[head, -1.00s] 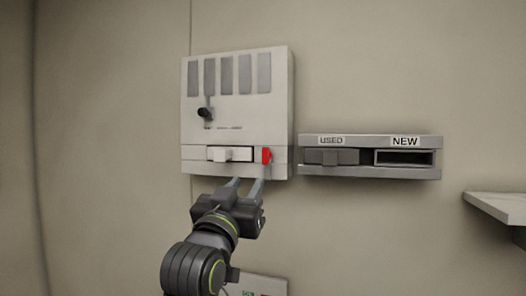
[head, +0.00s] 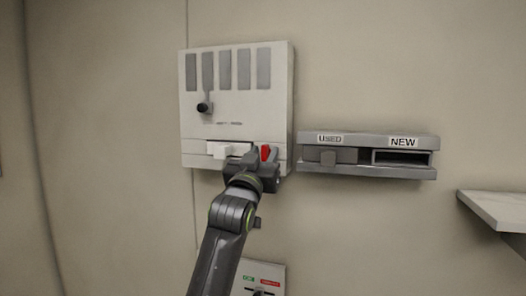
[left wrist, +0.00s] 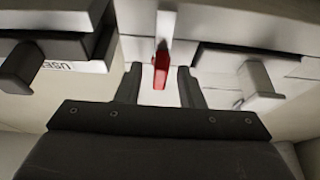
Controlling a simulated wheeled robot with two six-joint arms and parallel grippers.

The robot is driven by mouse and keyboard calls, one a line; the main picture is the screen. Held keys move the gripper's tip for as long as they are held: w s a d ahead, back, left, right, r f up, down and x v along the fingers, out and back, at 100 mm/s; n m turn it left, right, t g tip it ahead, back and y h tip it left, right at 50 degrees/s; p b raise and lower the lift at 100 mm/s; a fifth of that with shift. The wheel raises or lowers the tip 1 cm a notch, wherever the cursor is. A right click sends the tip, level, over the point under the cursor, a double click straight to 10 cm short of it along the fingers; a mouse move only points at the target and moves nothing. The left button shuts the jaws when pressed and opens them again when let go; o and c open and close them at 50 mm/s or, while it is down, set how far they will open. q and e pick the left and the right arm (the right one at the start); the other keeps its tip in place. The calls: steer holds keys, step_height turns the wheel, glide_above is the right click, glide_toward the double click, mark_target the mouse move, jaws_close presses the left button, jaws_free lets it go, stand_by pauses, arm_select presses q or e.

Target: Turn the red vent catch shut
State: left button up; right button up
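The red vent catch (head: 265,152) is at the lower right of the white wall unit (head: 237,80), right of a white drawer handle. It also shows in the left wrist view (left wrist: 161,70), hanging between my finger pads. My left gripper (head: 262,158) is at the unit's lower right corner, over the area around the catch. In the left wrist view its two fingers (left wrist: 158,78) are spread, one on each side of the catch, with a gap visible on both sides. The catch's lower part is hidden by the gripper in the head view. My right gripper is out of view.
The white drawer handle (head: 229,150) is close to the left of my gripper. A grey rack (head: 366,171) with USED and NEW slots is mounted just to the right. A shelf (head: 497,208) juts out at far right. A panel with green and red labels (head: 262,278) is below.

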arm_select(q)
steer(key=shift+c, duration=0.2)
jaws_close()
